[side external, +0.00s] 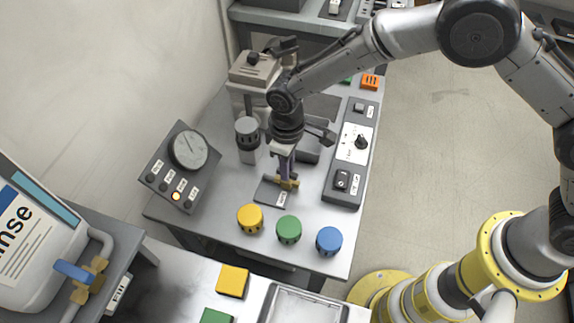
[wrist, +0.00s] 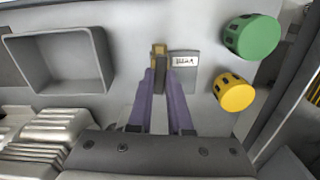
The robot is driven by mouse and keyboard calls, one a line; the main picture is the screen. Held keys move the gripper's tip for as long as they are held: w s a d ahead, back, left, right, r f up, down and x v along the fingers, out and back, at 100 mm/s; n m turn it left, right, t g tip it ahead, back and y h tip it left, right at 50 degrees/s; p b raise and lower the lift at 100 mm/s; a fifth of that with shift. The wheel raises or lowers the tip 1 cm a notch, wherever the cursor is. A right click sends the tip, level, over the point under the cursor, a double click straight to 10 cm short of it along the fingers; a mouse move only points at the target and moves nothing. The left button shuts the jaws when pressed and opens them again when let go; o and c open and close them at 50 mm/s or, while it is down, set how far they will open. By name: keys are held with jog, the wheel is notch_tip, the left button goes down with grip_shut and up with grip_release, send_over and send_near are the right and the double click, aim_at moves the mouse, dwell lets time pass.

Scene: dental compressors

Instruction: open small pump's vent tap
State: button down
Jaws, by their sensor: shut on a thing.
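A small brass tap (side external: 291,184) stands at a flat grey plate on the table, with a white label too small to read. In the wrist view, the tap (wrist: 158,50) is beyond my fingertips, left of the label (wrist: 184,61). My gripper (side external: 286,176) points down at it. In the wrist view, the two purple fingers of my gripper (wrist: 161,78) are shut on the tap's dark, narrow handle, which lies between them. The fingers hide part of the handle, so its exact turn is hard to tell.
Yellow (side external: 250,219), green (side external: 289,229) and blue (side external: 329,241) knobs stand in front of the tap. A gauge box (side external: 188,151) is to the left and a switch panel (side external: 351,150) to the right. A grey open bin (wrist: 62,62) lies beside the tap in the wrist view.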

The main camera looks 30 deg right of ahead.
jog(key=shift+r+n, duration=0.1)
jog(key=shift+n, duration=0.5)
jog(key=c, duration=0.8)
grip_release()
jog(key=shift+c, duration=0.2)
notch_tip(320, 180, up, 14)
